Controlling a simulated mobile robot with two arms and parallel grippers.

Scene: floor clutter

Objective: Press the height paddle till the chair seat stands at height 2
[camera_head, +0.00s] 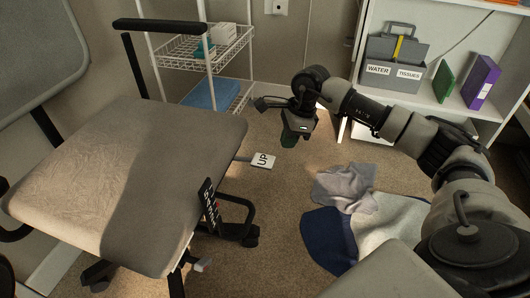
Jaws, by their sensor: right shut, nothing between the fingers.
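The office chair's brown-grey seat (130,170) fills the left of the head view. A black upright height scale (209,205) with white numbers and a small red mark stands at the seat's front right edge. The numbers are too small to read surely, so I cannot tell the seat height. My right gripper (289,139) is shut and empty, pointing down above and right of the paddle, apart from it in the picture. My left gripper is out of view.
A black armrest (160,25) rises behind the seat. A white wire rack (210,55) stands at the back. A shelf (400,98) at the right holds a grey caddy (395,60) and binders. Grey cloth (344,187) and a blue-and-white cloth (328,240) lie on the carpet.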

